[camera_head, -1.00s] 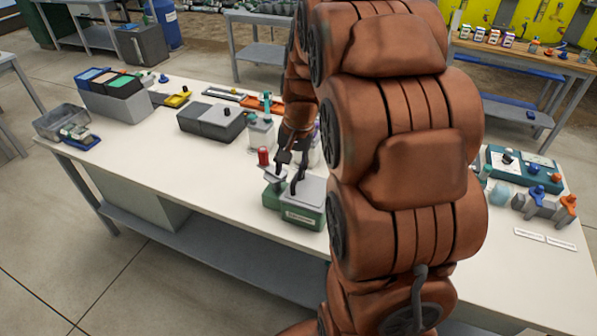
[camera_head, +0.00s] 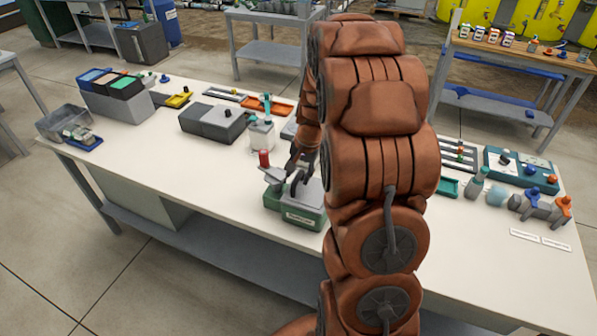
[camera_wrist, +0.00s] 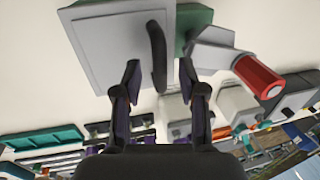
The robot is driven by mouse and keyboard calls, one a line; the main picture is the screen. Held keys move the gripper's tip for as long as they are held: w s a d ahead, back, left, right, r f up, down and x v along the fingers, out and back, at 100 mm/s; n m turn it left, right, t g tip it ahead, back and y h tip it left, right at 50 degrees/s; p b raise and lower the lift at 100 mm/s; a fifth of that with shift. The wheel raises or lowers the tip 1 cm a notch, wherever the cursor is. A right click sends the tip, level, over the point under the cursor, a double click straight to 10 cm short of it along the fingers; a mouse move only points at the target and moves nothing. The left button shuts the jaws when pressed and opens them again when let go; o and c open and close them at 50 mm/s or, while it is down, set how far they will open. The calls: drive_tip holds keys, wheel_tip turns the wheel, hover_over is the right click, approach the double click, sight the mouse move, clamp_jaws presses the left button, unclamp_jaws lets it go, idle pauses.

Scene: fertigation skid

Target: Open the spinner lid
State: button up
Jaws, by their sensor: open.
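The spinner (camera_head: 296,217) is a green box with a white label, near the front edge of the white bench. Its flat grey lid (camera_wrist: 118,45) lies on top and looks shut. A dark curved handle (camera_wrist: 158,58) stands up along one edge of the lid. My gripper (camera_wrist: 159,75) is open, with one dark finger on each side of the handle's line and a gap to each. I cannot tell how deep the handle sits between them. In the head view my gripper (camera_head: 298,182) is low over the spinner, partly hidden by my arm.
A red-capped knob (camera_wrist: 259,76) on a grey bracket stands close beside the lid. A white container (camera_head: 262,134) and a grey box (camera_head: 212,123) stand behind. A teal panel (camera_head: 520,170) is at the right. The bench front left is clear.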

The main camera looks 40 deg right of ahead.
drive_tip(key=shift+w+f, duration=0.1)
drive_tip(key=shift+f, duration=0.3)
clamp_jaws()
idle(0.5)
